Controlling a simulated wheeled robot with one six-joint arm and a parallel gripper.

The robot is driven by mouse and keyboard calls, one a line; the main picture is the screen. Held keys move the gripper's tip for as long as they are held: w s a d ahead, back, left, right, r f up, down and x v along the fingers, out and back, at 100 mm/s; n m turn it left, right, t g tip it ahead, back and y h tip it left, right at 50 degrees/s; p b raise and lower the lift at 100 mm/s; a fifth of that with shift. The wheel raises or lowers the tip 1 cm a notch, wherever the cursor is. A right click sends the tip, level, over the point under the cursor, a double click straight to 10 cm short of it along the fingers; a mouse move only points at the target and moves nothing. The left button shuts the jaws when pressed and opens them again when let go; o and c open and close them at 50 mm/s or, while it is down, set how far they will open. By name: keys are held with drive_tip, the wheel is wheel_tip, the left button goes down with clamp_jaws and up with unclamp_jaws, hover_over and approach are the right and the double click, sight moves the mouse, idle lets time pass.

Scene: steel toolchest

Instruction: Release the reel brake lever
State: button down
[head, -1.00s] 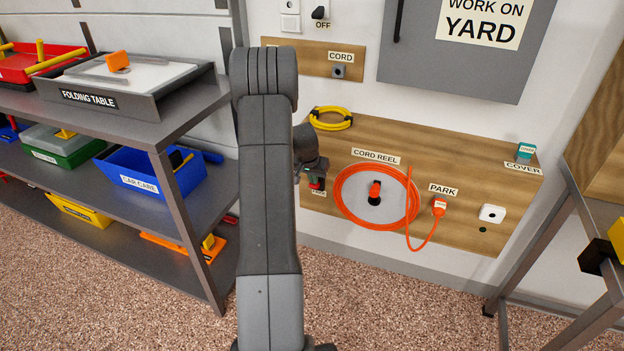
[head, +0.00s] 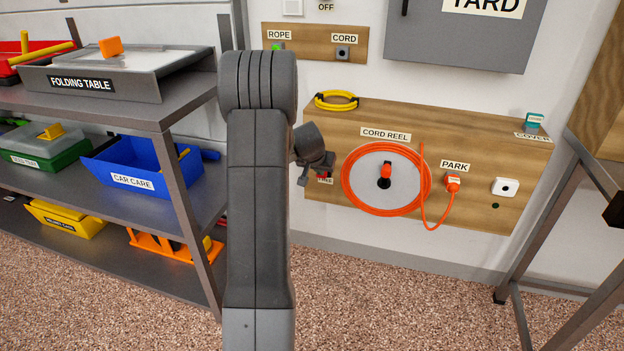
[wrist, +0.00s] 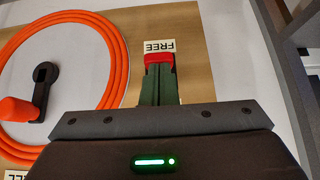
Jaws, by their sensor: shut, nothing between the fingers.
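The brake lever shows as a small red piece (wrist: 158,58) just below the FREE label (wrist: 173,47), which is upside down in the wrist view. In the head view a bit of red (head: 323,174) shows by that label, left of the cord reel. My gripper (wrist: 159,75) has its two dark green fingers close together, tips right at the red piece. I cannot tell whether they touch it. In the head view my gripper (head: 317,167) is in front of the board's left part and hides most of the lever. The cord reel (head: 352,178) carries an orange cord.
A grey shelf (head: 185,200) with bins stands close at left. The wooden board (head: 470,135) also bears a PARK plug (head: 452,183) and a white socket (head: 505,187). A metal frame (head: 535,220) stands at right. The floor (head: 400,310) before the board is clear.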

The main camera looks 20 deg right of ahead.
drive_tip(key=b, duration=0.1)
drive_tip(key=f+b, duration=0.1)
drive_tip(key=s+f+b, duration=0.1)
drive_tip(key=shift+a+f+b, duration=0.15)
drive_tip(key=shift+a+b, duration=0.1)
drive_tip(key=shift+b, duration=0.15)
drive_tip(key=shift+r+p, duration=0.45)
drive_tip(key=shift+r, duration=0.35)
drive_tip(key=s+a+r+p, duration=0.2)
drive_tip(key=s+a+r, duration=0.4)
drive_tip(key=s, duration=0.3)
drive_tip(key=shift+r, duration=0.6)
